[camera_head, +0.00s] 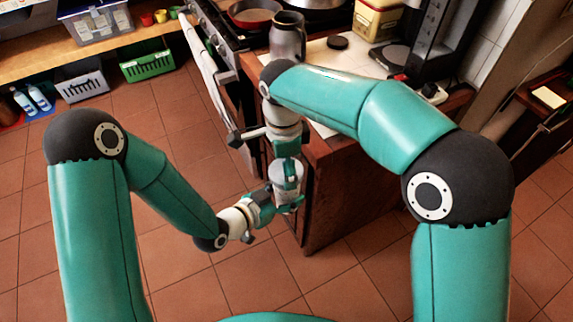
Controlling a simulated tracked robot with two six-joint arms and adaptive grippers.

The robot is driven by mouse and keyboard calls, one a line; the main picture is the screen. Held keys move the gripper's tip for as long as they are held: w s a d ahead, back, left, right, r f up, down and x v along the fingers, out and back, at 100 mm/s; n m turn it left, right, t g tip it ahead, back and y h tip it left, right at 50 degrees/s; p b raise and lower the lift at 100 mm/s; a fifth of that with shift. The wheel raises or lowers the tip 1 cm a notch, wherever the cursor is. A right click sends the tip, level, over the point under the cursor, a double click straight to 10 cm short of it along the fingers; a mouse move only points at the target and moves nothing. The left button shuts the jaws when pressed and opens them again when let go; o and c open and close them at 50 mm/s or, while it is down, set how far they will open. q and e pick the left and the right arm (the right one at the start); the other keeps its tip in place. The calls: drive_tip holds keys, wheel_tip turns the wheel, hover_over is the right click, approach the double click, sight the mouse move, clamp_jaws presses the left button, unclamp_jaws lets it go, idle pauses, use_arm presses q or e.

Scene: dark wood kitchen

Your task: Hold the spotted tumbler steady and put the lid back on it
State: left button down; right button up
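A pale grey tumbler (287,172) is held in the air in front of the counter's left end. Spots on it are too small to make out. My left gripper (286,203) is around its lower part and looks shut on it. My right gripper (288,158) points down at the tumbler's top from above. Its fingers overlap the tumbler's upper part, so I cannot tell whether they are open or hold a lid. A round black lid-like disc (337,42) lies on the counter beside a dark grey tumbler or jug (287,36).
The wooden counter (345,190) stands just right of both grippers. The stove (215,30) with a red pan (254,13), a yellow tin (377,20) and a black machine (435,45) are behind. Open tiled floor lies at left and below.

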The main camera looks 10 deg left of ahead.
drive_tip(key=m, duration=0.4)
drive_tip(key=shift+w, duration=0.2)
drive_tip(key=m, duration=0.4)
drive_tip(key=shift+m, duration=0.4)
drive_tip(key=shift+w, duration=0.1)
drive_tip(key=o, duration=0.7)
drive_tip(key=shift+o, duration=0.7)
drive_tip(key=shift+r, duration=2.3)
drive_tip(key=shift+n, duration=0.3)
